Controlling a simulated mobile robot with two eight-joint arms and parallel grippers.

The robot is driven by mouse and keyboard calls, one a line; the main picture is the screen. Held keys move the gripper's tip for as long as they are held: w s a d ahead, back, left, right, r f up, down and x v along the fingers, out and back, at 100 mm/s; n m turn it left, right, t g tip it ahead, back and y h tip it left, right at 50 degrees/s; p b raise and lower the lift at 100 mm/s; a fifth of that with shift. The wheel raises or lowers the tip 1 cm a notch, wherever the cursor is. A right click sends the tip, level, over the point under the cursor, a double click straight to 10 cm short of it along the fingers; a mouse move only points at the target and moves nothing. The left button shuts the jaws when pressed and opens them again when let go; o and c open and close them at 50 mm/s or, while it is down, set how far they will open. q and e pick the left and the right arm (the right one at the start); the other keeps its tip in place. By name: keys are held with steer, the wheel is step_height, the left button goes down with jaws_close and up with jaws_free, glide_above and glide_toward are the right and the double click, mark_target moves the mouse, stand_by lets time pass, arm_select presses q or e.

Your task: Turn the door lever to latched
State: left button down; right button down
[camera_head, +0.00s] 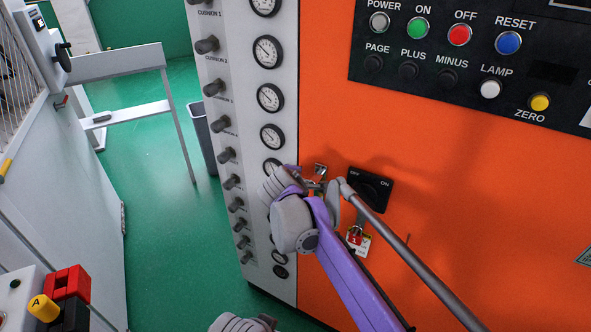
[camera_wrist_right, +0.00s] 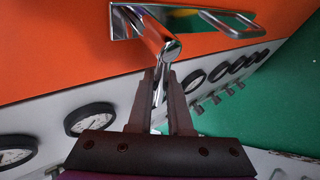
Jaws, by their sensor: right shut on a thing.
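The chrome door lever (camera_wrist_right: 157,38) stands out from a shiny plate (camera_wrist_right: 124,22) on the orange panel in the right wrist view. My right gripper (camera_wrist_right: 163,78) is shut on the lever, with one dark finger on each side of its bar. In the head view a small bit of chrome (camera_head: 320,170) shows just above my right gripper (camera_head: 318,185), beside the black OFF/ON switch. My purple right arm and its grey wrist hide most of the lever there. The lever's turn angle is hard to judge.
The black OFF/ON switch (camera_head: 371,188) sits close right of the gripper, with a red padlock and tag (camera_head: 357,240) below. A chrome loop (camera_wrist_right: 232,22) projects near the lever. Gauges and knobs line the white strip (camera_head: 225,110). Green floor (camera_head: 165,240) is open at left.

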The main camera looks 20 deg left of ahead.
steer(key=shift+d+f+n+h+p, duration=0.15)
steer(key=shift+f+n+h+p, duration=0.35)
steer(key=shift+h, duration=0.5)
steer(key=shift+d+f+n+g+h+p, duration=0.3)
steer(key=shift+f+n+h+p, duration=0.2)
steer(key=shift+n+h, duration=0.3)
steer(key=c, duration=0.8)
jaws_free()
steer(key=shift+s, duration=0.1)
steer(key=shift+c, duration=0.2)
